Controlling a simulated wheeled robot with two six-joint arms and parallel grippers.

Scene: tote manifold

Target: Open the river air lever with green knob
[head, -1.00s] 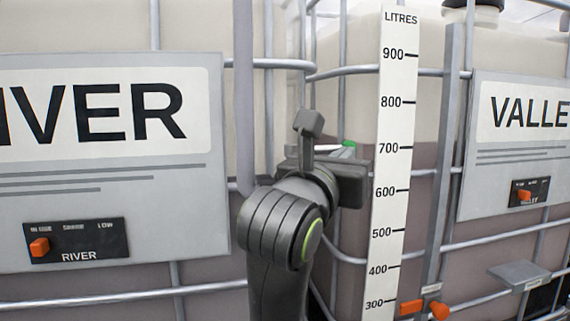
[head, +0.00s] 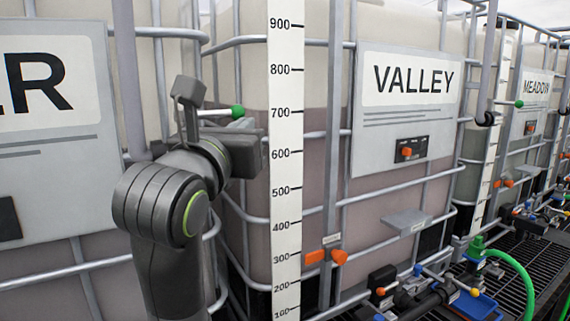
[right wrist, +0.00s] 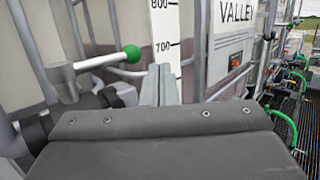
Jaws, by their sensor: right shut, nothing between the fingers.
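The lever's green knob (head: 237,111) shows in the head view just above my right gripper's dark body (head: 243,150), at the end of a short pale rod. In the right wrist view the green knob (right wrist: 132,54) and its white rod (right wrist: 100,62) stand left of my right gripper's fingers (right wrist: 160,82). The fingers are shut and empty, and the knob appears apart from them. In the head view my arm hides the rod's base and the fingertips. My left gripper is not in view.
The River tank's sign (head: 55,125) is at the left. The Valley sign (head: 405,105) and a litre scale (head: 285,180) are to the right. Cage bars run close around my arm. Valves and green hoses (head: 515,280) fill the lower right.

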